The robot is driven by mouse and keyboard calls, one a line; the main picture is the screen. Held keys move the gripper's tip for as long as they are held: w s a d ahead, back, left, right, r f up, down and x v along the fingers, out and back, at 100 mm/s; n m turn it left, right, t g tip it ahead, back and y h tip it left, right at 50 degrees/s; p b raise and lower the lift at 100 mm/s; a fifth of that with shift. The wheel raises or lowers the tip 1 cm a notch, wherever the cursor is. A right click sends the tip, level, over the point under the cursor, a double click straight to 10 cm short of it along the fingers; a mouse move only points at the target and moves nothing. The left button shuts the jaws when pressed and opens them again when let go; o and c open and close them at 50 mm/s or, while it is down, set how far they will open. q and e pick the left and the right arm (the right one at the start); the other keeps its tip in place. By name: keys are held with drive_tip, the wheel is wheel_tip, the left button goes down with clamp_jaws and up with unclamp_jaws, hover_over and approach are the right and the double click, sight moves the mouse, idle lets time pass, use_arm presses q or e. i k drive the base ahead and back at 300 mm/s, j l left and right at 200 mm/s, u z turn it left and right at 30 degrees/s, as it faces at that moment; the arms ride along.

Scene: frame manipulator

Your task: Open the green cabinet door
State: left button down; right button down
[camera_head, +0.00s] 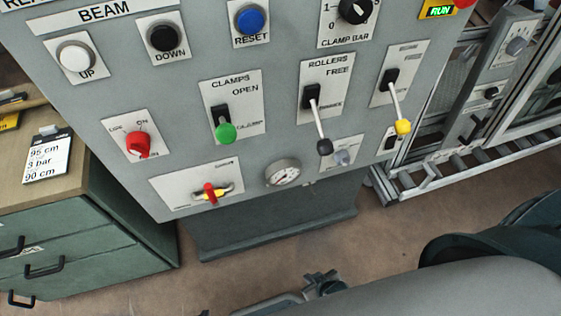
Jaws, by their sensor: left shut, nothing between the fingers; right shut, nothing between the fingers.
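The green cabinet (92,226) stands at the lower left, cut off by the left and bottom edges of the view. Its front has seams and several dark handles, one of them a bar handle (44,268); others sit at the far left edge. The fronts that show look closed and flush, and I cannot tell which is a door. Neither gripper shows clearly. A small dark jointed part (323,284) stands at the bottom centre, and I cannot tell whether it belongs to a gripper. Nothing is seen touching the cabinet.
A large grey control panel (180,95) with buttons and levers fills the upper middle, close beside the cabinet. A label card (48,157) lies on the wooden cabinet top (25,197). A metal frame (470,178) stands at the right.

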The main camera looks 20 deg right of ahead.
sight(123, 264)
drive_tip(key=u, duration=0.5)
drive_tip(key=j+u, duration=0.15)
drive_tip(key=u, duration=0.3)
drive_tip(key=j+u, duration=0.15)
drive_tip(key=u, duration=0.35)
drive_tip(key=j, duration=0.1)
drive_tip(key=z, duration=0.05)
